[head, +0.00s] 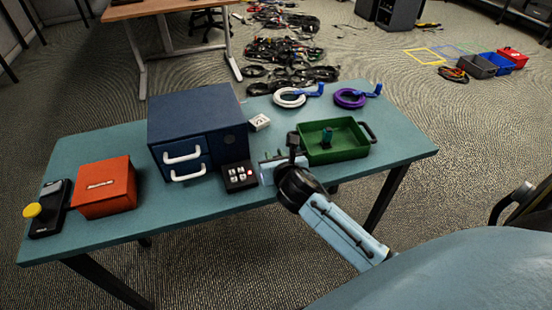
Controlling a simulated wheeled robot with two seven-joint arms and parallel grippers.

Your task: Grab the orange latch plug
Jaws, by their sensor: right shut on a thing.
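My right gripper (281,157) is over the table, between the small black box with buttons (239,176) and the green tray (335,157). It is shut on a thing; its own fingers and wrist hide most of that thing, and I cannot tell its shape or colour. I cannot make out an orange latch plug anywhere for certain. A tiny reddish spot (333,188) shows beside my wrist, too small to identify. A small dark green piece (327,136) stands in the green tray. My left gripper is not in view.
On the teal table (130,145) stand a blue drawer box (197,110), a red box (104,187), a black device with a yellow knob (48,212) and a white block (259,122). White (290,97) and purple (349,98) cable coils lie at the back. The right end is clear.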

